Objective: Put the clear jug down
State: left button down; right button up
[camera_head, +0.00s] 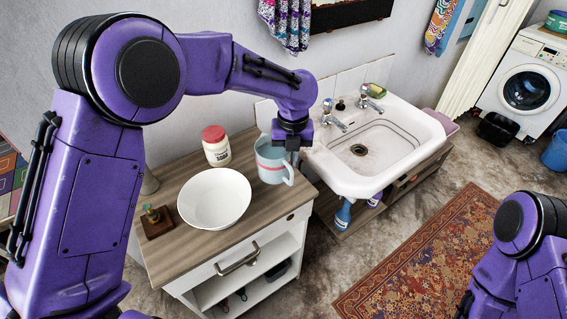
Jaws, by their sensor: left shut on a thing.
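The jug (270,166) is pale blue-grey with a pink band and a handle on its right side. It is upright over the right end of the wooden counter top (247,232). I cannot tell whether its base touches the wood. My left gripper (291,146) comes down from above and is shut on the jug at its upper right rim; the fingertips are partly hidden. My right gripper is out of view; only part of my right arm shows at the lower right.
A white bowl (214,199) stands left of the jug. A white jar with a red lid (216,147) stands behind the bowl. A small wooden block with a green-tipped piece (155,220) is at the left. The white sink (372,146) with two taps adjoins the counter's right side.

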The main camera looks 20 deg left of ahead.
pick_arm(q)
jog(key=w+f, duration=0.1)
jog(key=w+a+f, duration=0.1)
jog(key=f, duration=0.1)
jog(key=w+a+f+p, duration=0.1)
jog(key=shift+a+f, duration=0.15)
jog(key=shift+f, duration=0.2)
notch_tip(320, 180, down, 2)
jog(key=shift+f+p, duration=0.25)
jog(key=shift+p, duration=0.6)
jog(key=shift+f, duration=0.25)
jog(key=c, duration=1.2)
grip_release()
jog(key=shift+f, duration=0.15)
jog(key=shift+c, duration=0.2)
notch_tip(320, 180, up, 12)
jog(key=b, duration=0.3)
jog(key=shift+d+r, duration=0.2)
